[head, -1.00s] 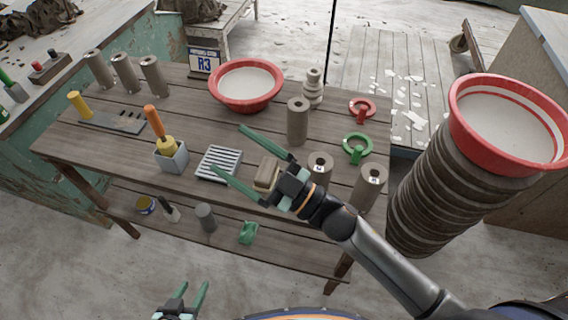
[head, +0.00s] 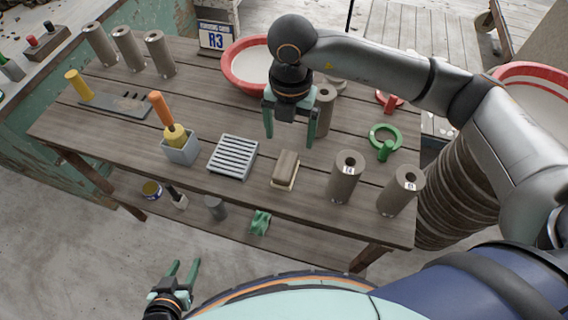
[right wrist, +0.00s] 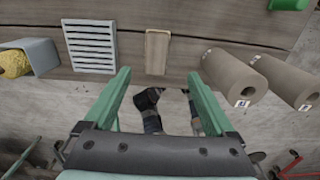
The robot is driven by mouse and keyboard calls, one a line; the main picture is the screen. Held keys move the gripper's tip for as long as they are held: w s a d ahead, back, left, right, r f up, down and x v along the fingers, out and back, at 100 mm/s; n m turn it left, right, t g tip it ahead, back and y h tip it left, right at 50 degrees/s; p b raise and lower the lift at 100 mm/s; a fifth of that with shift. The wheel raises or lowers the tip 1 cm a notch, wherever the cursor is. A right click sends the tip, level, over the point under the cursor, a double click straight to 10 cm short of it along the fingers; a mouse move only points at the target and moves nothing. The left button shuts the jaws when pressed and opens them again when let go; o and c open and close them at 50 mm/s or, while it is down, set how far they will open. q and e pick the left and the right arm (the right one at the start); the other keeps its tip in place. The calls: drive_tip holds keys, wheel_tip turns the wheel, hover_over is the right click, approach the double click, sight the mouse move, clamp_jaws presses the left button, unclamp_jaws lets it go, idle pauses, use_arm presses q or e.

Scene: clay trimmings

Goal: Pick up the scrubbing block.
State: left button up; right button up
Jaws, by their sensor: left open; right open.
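The scrubbing block (head: 285,168), brown on top with a pale base, lies on the wooden table near its front edge. It also shows in the right wrist view (right wrist: 157,52), just beyond the fingertips and between their lines. My right gripper (head: 290,138) is open, pointing down above the table, just behind the block in the head view. Its open fingers show in the right wrist view (right wrist: 160,75) with nothing between them. My left gripper (head: 184,268) is open and empty, low in front of the table.
A slatted grey rack (head: 233,156) lies left of the block, and a grey pot (head: 180,150) with a sponge stands beyond it. Clay cylinders (head: 344,180) stand to the right. A red-rimmed bowl (head: 233,80) is behind. A lower shelf (head: 235,222) holds small items.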

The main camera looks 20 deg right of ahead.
hover_over(285, 164)
drive_tip(key=f, duration=0.5)
drive_tip(key=shift+d+f, duration=0.35)
drive_tip(key=shift+d, duration=0.05)
drive_tip(key=shift+a+f+p, duration=0.2)
drive_tip(key=shift+f, duration=1.3)
drive_tip(key=shift+a+f+p, duration=0.15)
drive_tip(key=shift+f, duration=1.35)
drive_tip(key=shift+c, duration=0.3)
clamp_jaws()
